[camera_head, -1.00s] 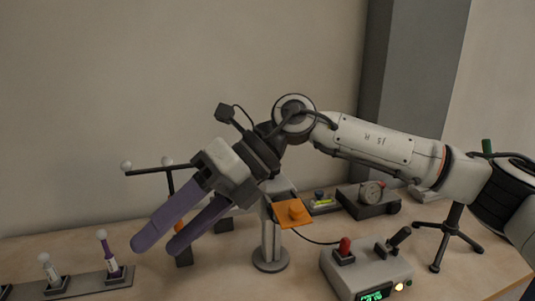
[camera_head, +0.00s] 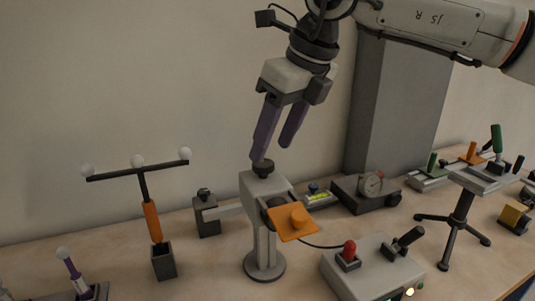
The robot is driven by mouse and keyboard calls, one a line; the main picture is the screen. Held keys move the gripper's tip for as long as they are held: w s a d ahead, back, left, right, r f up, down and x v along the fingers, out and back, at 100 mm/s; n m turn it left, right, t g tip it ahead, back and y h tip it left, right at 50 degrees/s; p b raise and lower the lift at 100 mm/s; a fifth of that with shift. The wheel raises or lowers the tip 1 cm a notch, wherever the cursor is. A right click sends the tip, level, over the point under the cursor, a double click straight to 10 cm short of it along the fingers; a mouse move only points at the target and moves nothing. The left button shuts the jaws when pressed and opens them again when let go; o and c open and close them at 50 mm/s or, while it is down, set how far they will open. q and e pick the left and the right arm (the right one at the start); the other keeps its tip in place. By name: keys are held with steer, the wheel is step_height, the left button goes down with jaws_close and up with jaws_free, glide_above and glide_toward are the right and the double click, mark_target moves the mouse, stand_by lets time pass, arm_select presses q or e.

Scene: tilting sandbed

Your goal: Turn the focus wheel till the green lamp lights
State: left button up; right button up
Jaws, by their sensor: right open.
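A grey scanner-like head on a round-footed stand (camera_head: 264,241) is at the middle of the table. A black knob (camera_head: 263,168), which looks like the focus wheel, sits on its top. My right gripper (camera_head: 272,151) points down over it, open, with purple fingers. One fingertip is close above or beside the knob; I cannot tell whether it touches. The control box (camera_head: 345,285) is at the front right, cut by the lower edge. A yellow lamp (camera_head: 410,292) on it is lit. The green lamp (camera_head: 420,285) beside it looks dark. My left gripper is not in view.
An orange plate (camera_head: 293,223) sticks out from the stand's head. A T-shaped rod with white balls (camera_head: 150,219) stands at left. A dial gauge block (camera_head: 366,194) and a tripod (camera_head: 457,220) are at right. A red switch (camera_head: 348,252) and a black lever rise from the control box.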

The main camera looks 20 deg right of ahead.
mark_target(265, 163)
steer(key=shift+x, duration=2)
steer(key=c, duration=1)
steer(key=shift+c, duration=0.2)
